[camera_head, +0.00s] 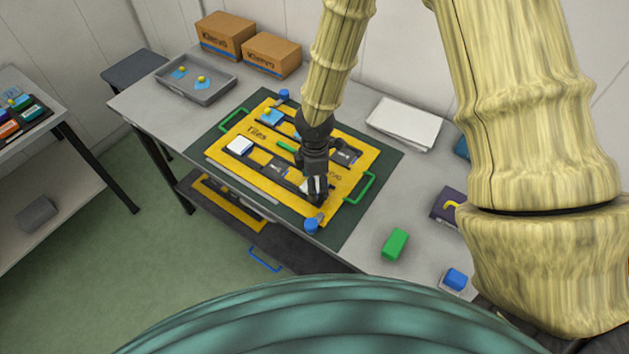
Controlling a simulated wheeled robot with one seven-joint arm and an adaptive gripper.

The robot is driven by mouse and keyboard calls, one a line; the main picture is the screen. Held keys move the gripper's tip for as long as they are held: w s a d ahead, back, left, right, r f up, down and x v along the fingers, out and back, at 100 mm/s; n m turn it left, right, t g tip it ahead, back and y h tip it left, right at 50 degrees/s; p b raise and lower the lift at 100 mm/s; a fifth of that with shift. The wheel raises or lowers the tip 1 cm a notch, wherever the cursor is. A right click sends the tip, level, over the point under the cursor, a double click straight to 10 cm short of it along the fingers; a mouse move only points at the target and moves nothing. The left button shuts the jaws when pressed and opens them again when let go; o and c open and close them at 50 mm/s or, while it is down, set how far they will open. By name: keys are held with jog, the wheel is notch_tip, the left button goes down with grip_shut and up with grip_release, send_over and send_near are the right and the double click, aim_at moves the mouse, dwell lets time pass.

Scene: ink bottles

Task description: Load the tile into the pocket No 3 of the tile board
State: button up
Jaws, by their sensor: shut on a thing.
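The yellow tile board (352,207) lies on a dark green mat (381,165) on the table, with green handles at its ends. It has dark pockets in rows; their numbers are too small to read, so I cannot tell which is No 3. My gripper (316,198) points down over the board's front right part. It is shut on a small whitish tile (309,186), mostly hidden by the fingers. I cannot tell whether this tile touches the board.
Blue knobs (311,226) stand at the board's corners. A green block (395,244) and a blue block (456,279) lie to the right. A grey tray (195,82), cardboard boxes (225,36) and a white stack (404,122) stand behind. My arm hides the right side.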

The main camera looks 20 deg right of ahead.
jog(key=shift+f, duration=0.4)
jog(key=shift+f, duration=0.2)
jog(key=o, duration=1.1)
jog(key=shift+r, duration=0.15)
notch_tip(320, 180, up, 12)
jog(key=shift+r+b, duration=0.1)
jog(key=shift+b, duration=0.65)
